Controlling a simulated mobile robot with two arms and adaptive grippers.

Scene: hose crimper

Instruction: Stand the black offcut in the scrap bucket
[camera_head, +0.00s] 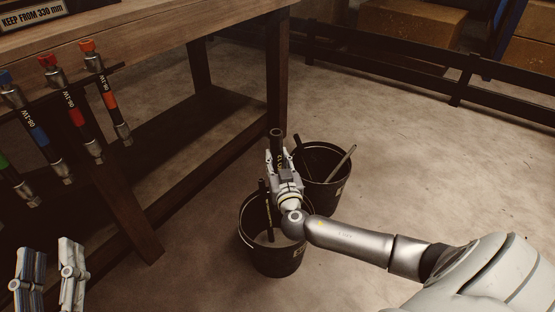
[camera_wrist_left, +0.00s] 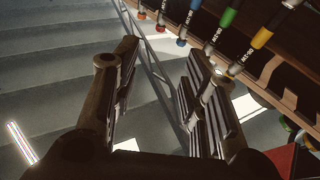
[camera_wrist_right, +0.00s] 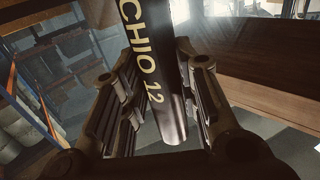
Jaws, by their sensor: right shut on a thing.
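My right gripper (camera_head: 279,160) is shut on the black offcut (camera_head: 277,134), a hose piece whose open end sticks up above the fingers. In the right wrist view the black offcut (camera_wrist_right: 158,55) shows yellow lettering and lies between the fingers (camera_wrist_right: 160,110). The gripper is above the two black buckets, over the gap between them. One is the near bucket (camera_head: 277,262), the other the far bucket (camera_head: 328,196). I cannot read which is the scrap bucket. My left gripper (camera_head: 50,276) is open and empty; it also shows in the left wrist view (camera_wrist_left: 155,90).
A dark rod (camera_head: 263,200) stands in the near bucket. A grey stick (camera_head: 342,162) and a dark piece lean in the far bucket. A wooden workbench (camera_head: 150,32) with several hanging hoses (camera_head: 75,112) is at the left. The floor at the right is clear up to a dark rail (camera_head: 400,82).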

